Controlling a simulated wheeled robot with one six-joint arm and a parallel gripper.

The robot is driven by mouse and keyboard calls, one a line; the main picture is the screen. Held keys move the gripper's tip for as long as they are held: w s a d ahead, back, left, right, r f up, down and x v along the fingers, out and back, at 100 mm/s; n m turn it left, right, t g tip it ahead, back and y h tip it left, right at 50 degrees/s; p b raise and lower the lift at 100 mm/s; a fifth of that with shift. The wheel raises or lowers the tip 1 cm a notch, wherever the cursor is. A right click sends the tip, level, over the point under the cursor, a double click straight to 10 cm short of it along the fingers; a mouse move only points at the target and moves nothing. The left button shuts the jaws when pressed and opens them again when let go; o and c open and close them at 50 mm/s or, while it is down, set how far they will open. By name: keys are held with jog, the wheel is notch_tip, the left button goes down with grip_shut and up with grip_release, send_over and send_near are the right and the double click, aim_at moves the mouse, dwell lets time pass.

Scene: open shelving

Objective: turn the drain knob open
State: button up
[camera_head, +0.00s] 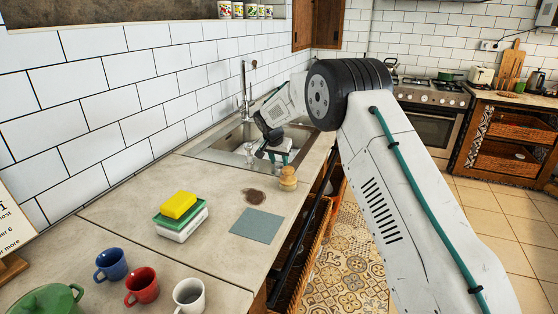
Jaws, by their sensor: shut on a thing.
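The metal sink (218,151) is set into the counter along the tiled wall, with a tall faucet (245,90) at its back edge. My gripper (273,158) points down at the front right part of the sink. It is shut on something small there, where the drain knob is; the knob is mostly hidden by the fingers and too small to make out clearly. How far the knob is turned cannot be told. A small shiny upright piece (249,151) shows just left of my gripper; what it is cannot be told.
A wooden brush (288,178) stands near the sink's front, beside a brown stain (254,196) and a grey-blue cloth (257,225). Blue (111,264), red (142,286) and white (189,296) mugs stand nearer.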

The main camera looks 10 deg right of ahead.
jog(key=o, duration=1)
jog(key=shift+r, duration=0.1)
jog(key=v, duration=0.7)
jog(key=shift+s+a+r, duration=0.1)
jog(key=shift+s+r, duration=0.05)
jog(key=shift+r, duration=0.1)
